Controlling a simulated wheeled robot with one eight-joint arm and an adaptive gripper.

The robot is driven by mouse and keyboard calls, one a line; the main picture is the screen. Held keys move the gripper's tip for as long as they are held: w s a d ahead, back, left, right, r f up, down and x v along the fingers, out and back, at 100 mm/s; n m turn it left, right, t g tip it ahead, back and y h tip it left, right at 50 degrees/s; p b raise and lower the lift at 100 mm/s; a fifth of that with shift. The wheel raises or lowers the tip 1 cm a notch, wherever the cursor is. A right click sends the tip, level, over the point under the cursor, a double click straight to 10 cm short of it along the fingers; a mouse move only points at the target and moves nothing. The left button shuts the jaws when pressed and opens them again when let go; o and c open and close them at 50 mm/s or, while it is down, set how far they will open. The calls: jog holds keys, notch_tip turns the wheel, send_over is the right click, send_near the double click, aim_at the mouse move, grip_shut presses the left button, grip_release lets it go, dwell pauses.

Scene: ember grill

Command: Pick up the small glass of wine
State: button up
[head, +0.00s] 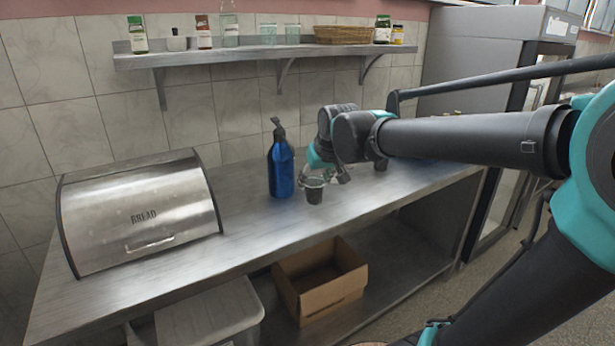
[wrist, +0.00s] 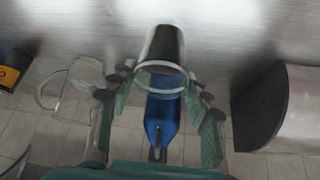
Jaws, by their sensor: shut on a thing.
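The small glass of wine (head: 314,193) is a little clear tumbler with dark contents. It is on or just above the steel counter, to the right of a blue pump bottle (head: 281,168); I cannot tell if its base touches the counter. My gripper (head: 326,175) reaches it from above and is shut on it near the rim. In the wrist view the glass (wrist: 163,48) sits between the two green-padded fingers of my gripper (wrist: 160,82), its rim toward the camera. The blue bottle (wrist: 161,120) shows behind it.
A steel bread bin (head: 140,215) stands at the counter's left. A clear glass mug (wrist: 78,88) and a dark jar with a yellow label (wrist: 12,72) are on the other side. A wall shelf (head: 260,51) holds bottles and a basket. A cardboard box (head: 325,292) is below.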

jog(key=s+d, duration=0.4)
jog(key=s, duration=0.3)
jog(key=shift+d, duration=0.35)
dwell(0.7)
